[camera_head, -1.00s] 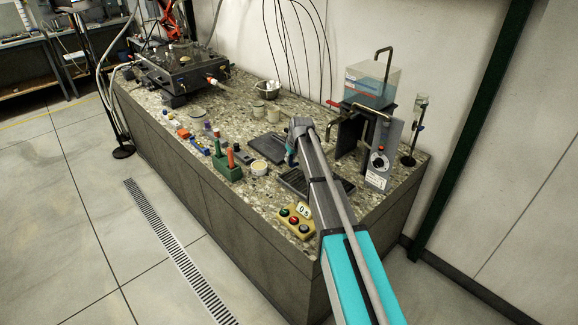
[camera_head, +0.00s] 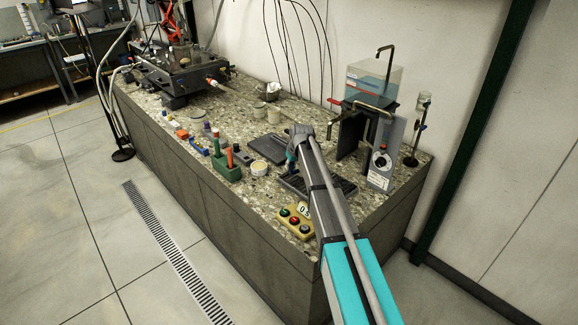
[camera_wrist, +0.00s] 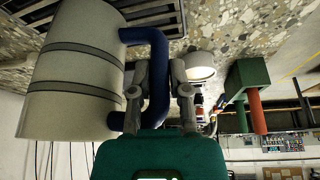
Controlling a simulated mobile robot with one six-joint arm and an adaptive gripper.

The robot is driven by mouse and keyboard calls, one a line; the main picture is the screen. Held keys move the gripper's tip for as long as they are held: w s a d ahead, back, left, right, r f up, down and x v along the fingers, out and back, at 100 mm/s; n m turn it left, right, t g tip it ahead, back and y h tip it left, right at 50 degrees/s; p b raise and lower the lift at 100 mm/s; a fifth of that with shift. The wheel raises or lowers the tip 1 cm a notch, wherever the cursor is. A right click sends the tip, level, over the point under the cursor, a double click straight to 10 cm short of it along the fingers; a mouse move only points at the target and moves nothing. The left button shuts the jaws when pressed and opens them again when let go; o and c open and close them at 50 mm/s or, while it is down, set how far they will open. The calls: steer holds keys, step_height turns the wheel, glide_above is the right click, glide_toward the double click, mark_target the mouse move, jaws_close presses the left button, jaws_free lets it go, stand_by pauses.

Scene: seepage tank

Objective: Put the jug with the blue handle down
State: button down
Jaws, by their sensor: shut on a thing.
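My gripper (camera_wrist: 163,98) is shut on the blue handle (camera_wrist: 158,70) of a jug (camera_wrist: 72,75). The jug has a pale grey body with dark bands and fills the left of the wrist view, which looks upside down. Its end with the upper handle joint is close to a dark slatted rack (camera_wrist: 150,14); I cannot tell whether they touch.
The speckled bench (camera_head: 225,110) carries a white tub (camera_head: 259,169), a green holder (camera_head: 226,170) and a yellow button box (camera_head: 296,221) near its front edge. A dark flat plate (camera_head: 268,148) lies behind. A clear water tank (camera_head: 372,85) on a stand and a grey control box (camera_head: 384,160) are at right.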

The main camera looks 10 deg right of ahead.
steer(key=shift+f, duration=0.15)
steer(key=c, duration=0.6)
jaws_free()
steer(key=shift+r, duration=0.25)
steer(key=p+v, duration=1.1)
steer(key=v, duration=0.1)
steer(key=shift+f, duration=0.1)
stand_by(0.5)
steer(key=s+d+m+g, duration=0.1)
steer(key=s, duration=1)
steer(key=s+d+f+m+g+h, duration=0.1)
steer(key=s+m, duration=0.1)
steer(key=s, duration=0.9)
steer(key=s+d+m+g, duration=0.1)
steer(key=s+m+g, duration=0.1)
steer(key=s, duration=1)
steer(key=shift+s+f+h, duration=0.1)
steer(key=shift+f+h, duration=0.15)
steer(key=shift+h, duration=0.15)
